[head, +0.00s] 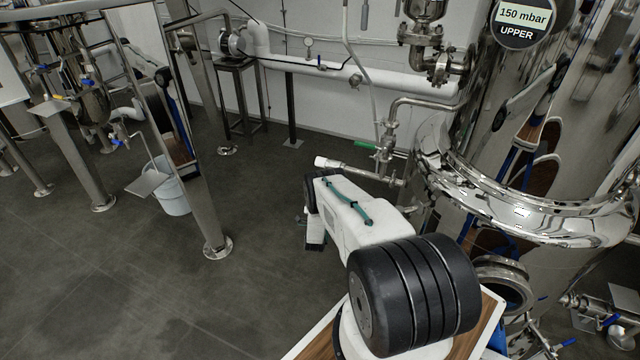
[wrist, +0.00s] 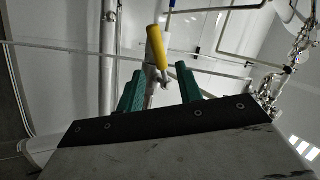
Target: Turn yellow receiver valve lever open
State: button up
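In the wrist view a yellow lever (wrist: 156,48) stands nearly upright, tilted slightly, on a metal valve and pipe (wrist: 150,75). My gripper (wrist: 158,80) points at it with two green fingers spread apart, one on each side of the valve in the picture. The lever shows beyond the fingertips, in line with the gap. No finger visibly touches it; the exact distance cannot be told. In the head view I cannot make out this lever or my fingers; my arm covers part of that area.
In the head view a large steel tank (head: 590,190) with a pressure display fills the right. A pipe with a white end (head: 345,167) sticks out toward my arm. A steel post (head: 216,225) and a bucket (head: 174,195) stand left. The grey floor between is clear.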

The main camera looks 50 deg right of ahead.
jog(key=shift+s+a+f, duration=0.2)
jog(key=shift+s+a, duration=0.05)
